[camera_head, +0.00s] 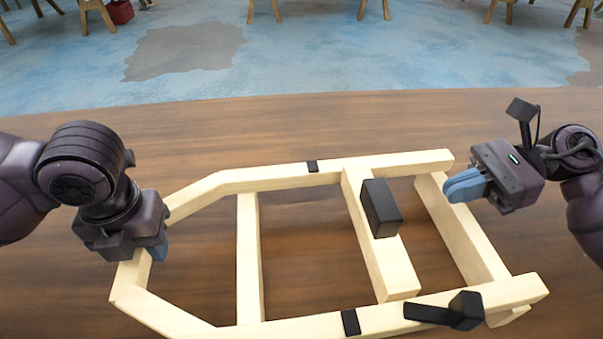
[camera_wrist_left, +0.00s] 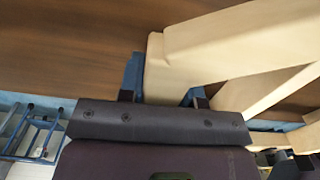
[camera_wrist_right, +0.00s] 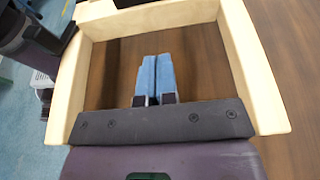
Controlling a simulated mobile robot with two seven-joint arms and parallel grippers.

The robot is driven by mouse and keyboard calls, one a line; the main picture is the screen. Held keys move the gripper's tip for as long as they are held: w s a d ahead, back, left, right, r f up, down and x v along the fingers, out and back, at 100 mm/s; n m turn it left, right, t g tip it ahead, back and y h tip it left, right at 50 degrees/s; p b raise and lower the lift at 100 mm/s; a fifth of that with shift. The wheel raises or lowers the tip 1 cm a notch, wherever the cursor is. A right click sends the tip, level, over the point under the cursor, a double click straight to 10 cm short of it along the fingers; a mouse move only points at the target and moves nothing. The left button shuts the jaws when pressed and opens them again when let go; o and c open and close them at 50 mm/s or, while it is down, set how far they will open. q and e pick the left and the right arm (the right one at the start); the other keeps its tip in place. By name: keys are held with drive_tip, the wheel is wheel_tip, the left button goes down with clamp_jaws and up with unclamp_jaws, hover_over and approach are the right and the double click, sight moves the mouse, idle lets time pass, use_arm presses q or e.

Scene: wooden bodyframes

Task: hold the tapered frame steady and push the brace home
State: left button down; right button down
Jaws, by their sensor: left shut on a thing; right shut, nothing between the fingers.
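The tapered frame (camera_head: 275,181) of pale wood lies on the brown table, narrow end at the left. My left gripper (camera_head: 145,250) is shut on the frame's narrow end; the left wrist view shows wood (camera_wrist_left: 170,75) between its blue fingers. Three crosspieces span the rails: a left one (camera_head: 248,260), a middle one (camera_head: 393,268) with a black block, and a right one (camera_head: 462,230). I cannot tell for certain which is the brace. The right one's ends pass under the rails. My right gripper (camera_head: 460,187) is shut and empty, beside the right crosspiece's upper end.
A black block (camera_head: 381,208) stands on the middle crosspiece. A black lever-like part (camera_head: 450,311) sits on the near rail, and dark bands mark both rails. The table (camera_head: 330,120) is clear behind the frame. Wooden trestle legs stand on the blue floor beyond.

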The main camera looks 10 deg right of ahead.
drive_tip(key=w+d+r, duration=0.2)
drive_tip(key=w+d, duration=0.2)
drive_tip(key=d, duration=0.1)
drive_tip(key=r+x, duration=0.1)
drive_tip(key=x, duration=1.2)
drive_tip(key=shift+a, duration=0.6)
